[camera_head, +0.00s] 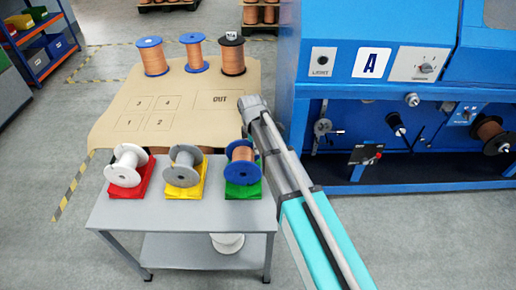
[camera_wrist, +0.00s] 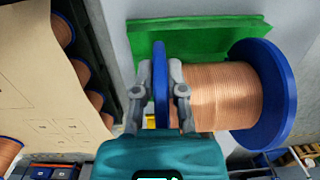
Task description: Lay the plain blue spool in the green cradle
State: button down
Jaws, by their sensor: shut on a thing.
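The blue spool with copper wire (camera_head: 241,155) lies on its side at the green cradle (camera_head: 258,190), at the right end of the grey table. In the wrist view the spool's copper winding (camera_wrist: 222,98) shows close up, with the green cradle (camera_wrist: 145,38) behind it. My gripper (camera_wrist: 162,78) is shut on the spool's near blue flange, one finger on each side. In the head view my gripper (camera_head: 254,140) is at the spool's far right side and is partly hidden. I cannot tell whether the spool's weight rests on the cradle.
A white spool (camera_head: 128,157) lies in a red cradle (camera_head: 125,190) and a grey spool (camera_head: 183,157) in a yellow cradle (camera_head: 183,192). Several spools stand upright at the back of the tan board (camera_head: 150,100). A blue machine (camera_head: 400,100) stands on the right.

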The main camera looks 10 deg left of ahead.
jog(key=shift+f, duration=0.45)
jog(key=shift+b, duration=0.3)
jog(key=c, duration=0.6)
grip_release()
notch_tip(320, 180, up, 9)
jog(key=p, duration=0.9)
jog(key=shift+s, duration=0.1)
